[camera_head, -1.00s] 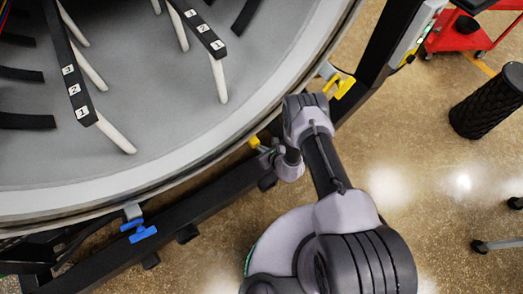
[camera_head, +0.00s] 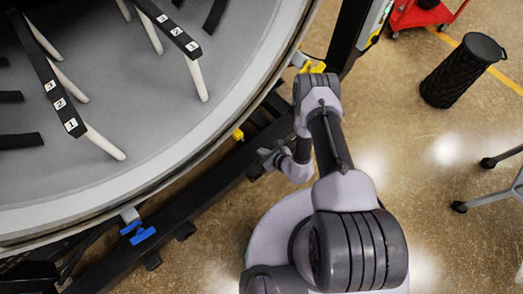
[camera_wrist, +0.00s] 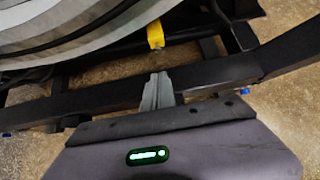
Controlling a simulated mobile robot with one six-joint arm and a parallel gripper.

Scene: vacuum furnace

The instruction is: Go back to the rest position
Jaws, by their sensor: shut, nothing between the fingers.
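My gripper (camera_head: 268,158) is at the end of my folded arm, beside the black frame beam under the furnace rim. In the wrist view my gripper (camera_wrist: 158,90) shows its grey fingers together, with nothing between them, in front of the black beam (camera_wrist: 85,108). The furnace (camera_head: 215,140) is a large round grey vessel at the upper left of the head view. Inside it are black bars with numbered white labels and white rods.
A blue clamp (camera_head: 138,232) and yellow clamps (camera_head: 238,134) sit along the furnace rim. A black bin (camera_head: 462,70) and a red cart (camera_head: 424,14) stand at the right. A wheeled grey stand (camera_head: 495,190) is at the right edge. The floor between them and my arm is clear.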

